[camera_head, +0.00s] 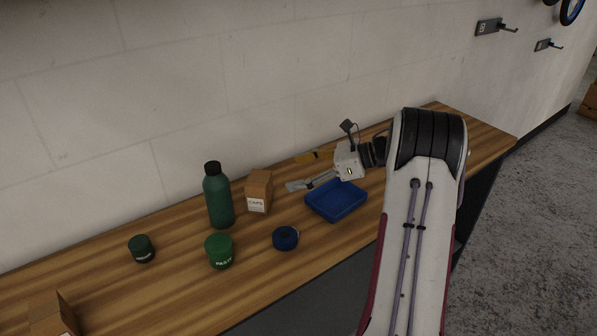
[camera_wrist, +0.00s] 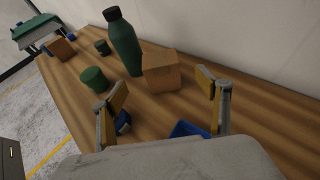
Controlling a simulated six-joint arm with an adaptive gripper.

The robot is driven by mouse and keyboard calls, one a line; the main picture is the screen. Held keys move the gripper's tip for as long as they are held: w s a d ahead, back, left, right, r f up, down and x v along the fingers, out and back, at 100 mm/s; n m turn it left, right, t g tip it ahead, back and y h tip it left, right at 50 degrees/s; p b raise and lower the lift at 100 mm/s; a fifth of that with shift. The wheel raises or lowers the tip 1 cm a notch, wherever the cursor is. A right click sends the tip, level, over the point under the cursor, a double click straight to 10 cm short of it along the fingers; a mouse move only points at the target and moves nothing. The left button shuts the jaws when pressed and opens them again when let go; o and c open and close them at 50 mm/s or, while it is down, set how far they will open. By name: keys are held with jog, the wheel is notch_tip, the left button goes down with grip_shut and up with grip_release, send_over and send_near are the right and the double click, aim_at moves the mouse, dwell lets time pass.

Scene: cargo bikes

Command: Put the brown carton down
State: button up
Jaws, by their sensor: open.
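The brown carton (camera_head: 258,190), with a white label, stands upright on the wooden bench just right of the green bottle (camera_head: 218,195). In the wrist view the carton (camera_wrist: 161,75) shows ahead of my gripper (camera_wrist: 162,88), between the two fingers in the picture. My gripper (camera_head: 302,171) is open and empty, with a gap between it and the carton in the head view. It points left along the bench, behind the blue tray (camera_head: 322,212).
A blue tape roll (camera_head: 287,240), a green tub (camera_head: 219,252) and a dark green jar (camera_head: 142,249) stand in front of and left of the carton. Another carton (camera_head: 50,318) is at the near left. The wall runs close behind. Bare bench lies between the jar and bottle.

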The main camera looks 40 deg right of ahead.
jog(key=shift+w, duration=0.1)
jog(key=w+a+r+m+t+h, duration=0.25)
jog(key=w+r+m, duration=0.2)
jog(key=r, duration=0.25)
jog(key=w+a+r+m+t+h, duration=0.1)
jog(key=w+r+m+t+h, duration=0.15)
jog(key=w+r+m, duration=0.4)
jog(key=s+a+r+m+h, duration=0.5)
jog(key=s+r+m+h, duration=0.5)
jog(key=m, duration=0.7)
jog(key=s+a+f+m+g+y, duration=0.1)
jog(key=s+a+f+m+g, duration=0.2)
jog(key=s, duration=0.8)
jog(key=s+a+f+m+g+y, duration=0.2)
jog(key=s+a+f+m+g, duration=0.1)
jog(key=s+a+f+m, duration=0.4)
jog(key=s+a+f+m+g+y, duration=0.2)
jog(key=s+a+f+m, duration=0.3)
jog(key=s, duration=1.1)
jog(key=a+m+g, duration=0.1)
jog(key=a+m, duration=0.1)
jog(key=a, duration=0.2)
jog(key=shift+a+f, duration=0.2)
jog(key=shift+f, duration=0.05)
